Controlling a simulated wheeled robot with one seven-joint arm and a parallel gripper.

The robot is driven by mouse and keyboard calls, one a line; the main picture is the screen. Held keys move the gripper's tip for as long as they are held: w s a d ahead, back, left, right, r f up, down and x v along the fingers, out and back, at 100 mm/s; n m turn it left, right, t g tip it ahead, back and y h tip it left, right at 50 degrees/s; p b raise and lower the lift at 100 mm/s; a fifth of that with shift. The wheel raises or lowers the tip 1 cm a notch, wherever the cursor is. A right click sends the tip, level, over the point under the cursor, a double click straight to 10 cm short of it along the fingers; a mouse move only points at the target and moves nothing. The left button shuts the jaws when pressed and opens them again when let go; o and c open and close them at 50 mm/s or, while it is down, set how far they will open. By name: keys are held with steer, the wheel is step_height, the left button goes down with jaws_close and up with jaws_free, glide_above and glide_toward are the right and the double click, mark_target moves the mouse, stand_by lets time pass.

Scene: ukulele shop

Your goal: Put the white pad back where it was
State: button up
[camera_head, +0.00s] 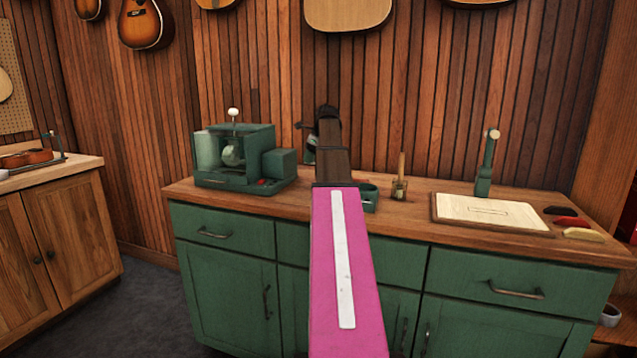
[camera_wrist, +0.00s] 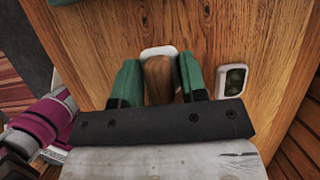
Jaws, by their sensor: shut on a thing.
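In the wrist view, my gripper (camera_wrist: 160,76) has its two green fingers closed on the sides of a brown, rounded wooden piece. A white pad (camera_wrist: 158,50) shows as a pale rim around the far end of this piece, over the wooden counter top. The rest of the pad is hidden behind the wood and my gripper. I cannot tell whether the pad touches the counter. In the head view, my pink arm covers most of the gripper and hides the held thing.
A white-rimmed dish with a dark green inside (camera_wrist: 235,79) lies right of my gripper. The counter (camera_head: 400,208) holds a green machine (camera_head: 236,155) at left, a small wooden-handled tool (camera_head: 400,182), a pale board (camera_head: 488,211) and several colored pieces (camera_head: 571,222) at right.

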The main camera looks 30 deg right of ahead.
mark_target(309, 186)
step_height(309, 186, down, 9)
steer(key=shift+f, duration=0.1)
stand_by(0.4)
steer(key=o, duration=0.9)
steer(key=shift+f, duration=0.1)
steer(key=v, duration=1.2)
